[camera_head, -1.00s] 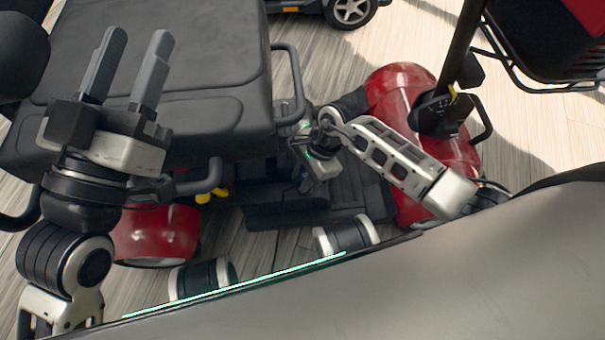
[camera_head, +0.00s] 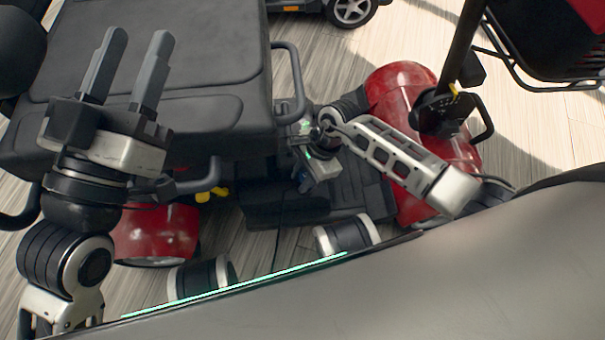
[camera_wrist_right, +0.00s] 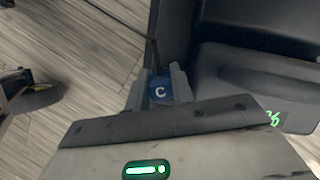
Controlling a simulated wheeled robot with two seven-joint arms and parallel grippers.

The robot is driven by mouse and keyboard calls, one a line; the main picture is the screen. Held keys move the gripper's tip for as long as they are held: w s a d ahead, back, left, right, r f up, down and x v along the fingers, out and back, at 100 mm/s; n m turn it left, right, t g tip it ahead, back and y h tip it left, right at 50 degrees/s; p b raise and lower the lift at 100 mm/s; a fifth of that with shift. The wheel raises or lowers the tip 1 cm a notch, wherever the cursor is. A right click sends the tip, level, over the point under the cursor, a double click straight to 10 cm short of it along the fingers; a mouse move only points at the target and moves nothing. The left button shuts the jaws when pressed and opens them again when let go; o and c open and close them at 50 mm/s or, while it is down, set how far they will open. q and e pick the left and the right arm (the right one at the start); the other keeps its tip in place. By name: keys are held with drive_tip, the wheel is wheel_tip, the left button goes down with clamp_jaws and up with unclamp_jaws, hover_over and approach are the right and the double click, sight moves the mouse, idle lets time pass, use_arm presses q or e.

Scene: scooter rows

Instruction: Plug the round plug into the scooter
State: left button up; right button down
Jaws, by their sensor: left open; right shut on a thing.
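The scooter's black seat (camera_head: 215,60) fills the upper left of the head view, with its red front body (camera_head: 400,90) to the right. My left gripper (camera_head: 135,65) is open and empty above the seat's left part. My right gripper (camera_head: 303,183) is low beside the seat, over the dark footboard. In the right wrist view its two fingers (camera_wrist_right: 160,84) are shut on a blue plug (camera_wrist_right: 160,92) marked with a white "C". A thin dark line, perhaps its cable, runs up from it. The plug's front shape and the scooter's socket cannot be made out.
An armrest loop (camera_head: 291,85) rises beside the seat, close to my right gripper. Yellow parts (camera_head: 204,195) show under the seat. Another scooter's wheel (camera_head: 351,10) is at the top, and a dark basket (camera_head: 555,75) at the upper right. Wooden floor (camera_head: 545,140) is bare at the right.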

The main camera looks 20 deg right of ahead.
use_arm(q)
drive_tip(key=shift+f+b, duration=0.6)
drive_tip(key=shift+f, duration=0.05)
use_arm(e)
drive_tip(key=shift+f, duration=0.75)
